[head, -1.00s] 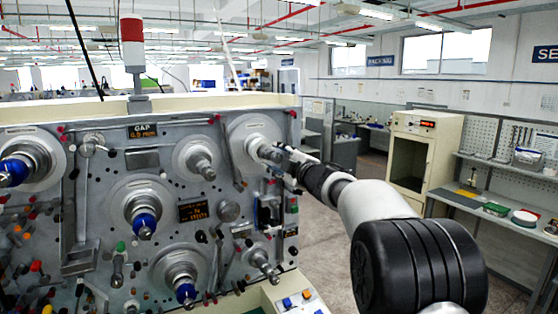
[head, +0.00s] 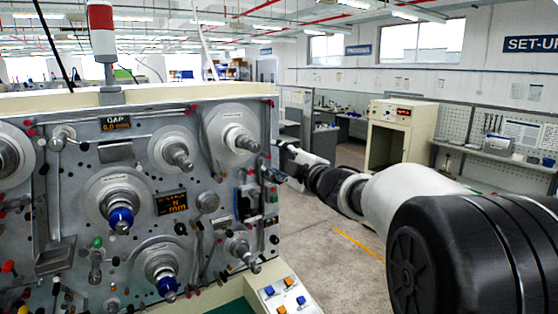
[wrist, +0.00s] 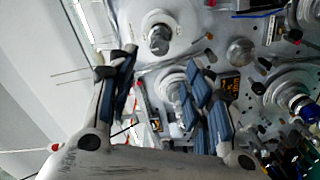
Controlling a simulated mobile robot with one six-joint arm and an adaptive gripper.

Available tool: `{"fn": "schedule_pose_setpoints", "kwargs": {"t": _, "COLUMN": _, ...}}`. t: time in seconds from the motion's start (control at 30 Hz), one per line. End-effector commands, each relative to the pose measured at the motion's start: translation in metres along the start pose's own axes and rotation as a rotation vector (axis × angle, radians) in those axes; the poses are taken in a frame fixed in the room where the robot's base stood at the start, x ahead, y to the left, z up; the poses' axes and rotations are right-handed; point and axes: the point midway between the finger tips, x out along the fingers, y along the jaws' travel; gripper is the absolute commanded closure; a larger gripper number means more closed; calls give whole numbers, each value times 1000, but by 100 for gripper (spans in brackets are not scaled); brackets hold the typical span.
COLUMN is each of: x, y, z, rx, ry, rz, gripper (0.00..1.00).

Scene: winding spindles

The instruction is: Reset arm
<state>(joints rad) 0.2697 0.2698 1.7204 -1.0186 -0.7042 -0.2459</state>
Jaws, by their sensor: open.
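My gripper (head: 277,165) is at the right edge of the grey winding machine panel (head: 78,190) in the head view, right of and slightly below the upper right spindle (head: 247,143). That spindle is bare. In the wrist view my gripper (wrist: 163,82) has its blue-padded fingers spread apart with nothing held between them. A bare spindle (wrist: 158,40) shows beyond the fingers there. Other spindles on the panel include a bare one (head: 180,156) at upper middle and blue-collared ones at centre (head: 121,218) and lower middle (head: 167,286).
A red and white signal lamp (head: 101,30) stands on the machine's top. A button box (head: 283,298) juts out at the bottom. A cream cabinet (head: 402,130) and a workbench (head: 490,152) stand behind my arm. Open floor (head: 335,240) lies right of the machine.

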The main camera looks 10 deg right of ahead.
Motion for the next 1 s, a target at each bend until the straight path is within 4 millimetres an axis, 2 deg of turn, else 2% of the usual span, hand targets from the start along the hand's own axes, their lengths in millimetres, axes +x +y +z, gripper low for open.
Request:
{"fn": "schedule_pose_setpoints", "kwargs": {"t": 0.4, "x": -6, "y": -1, "z": 1, "rx": 9, "ry": -15, "rz": 4, "gripper": 54}}
{"fn": "schedule_pose_setpoints", "kwargs": {"t": 0.47, "x": -12, "y": -5, "z": 3, "rx": 33, "ry": -52, "rz": 12, "gripper": 54}}
{"fn": "schedule_pose_setpoints", "kwargs": {"t": 0.57, "x": -37, "y": -20, "z": 14, "rx": 122, "ry": -177, "rz": 30, "gripper": 54}}
{"fn": "schedule_pose_setpoints", "kwargs": {"t": 0.67, "x": -84, "y": -56, "z": 29, "rx": 278, "ry": -360, "rz": 41, "gripper": 54}}
{"fn": "schedule_pose_setpoints", "kwargs": {"t": 0.7, "x": -107, "y": -77, "z": 36, "rx": 352, "ry": -439, "rz": 37, "gripper": 54}}
{"fn": "schedule_pose_setpoints", "kwargs": {"t": 0.77, "x": -140, "y": -109, "z": 44, "rx": 455, "ry": -543, "rz": 23, "gripper": 54}}
{"fn": "schedule_pose_setpoints", "kwargs": {"t": 0.8, "x": -161, "y": -131, "z": 47, "rx": 518, "ry": -605, "rz": 9, "gripper": 54}}
{"fn": "schedule_pose_setpoints", "kwargs": {"t": 0.87, "x": -192, "y": -165, "z": 50, "rx": 608, "ry": -688, "rz": -15, "gripper": 54}}
{"fn": "schedule_pose_setpoints", "kwargs": {"t": 1.0, "x": -261, "y": -247, "z": 50, "rx": 797, "ry": -858, "rz": -94, "gripper": 54}}
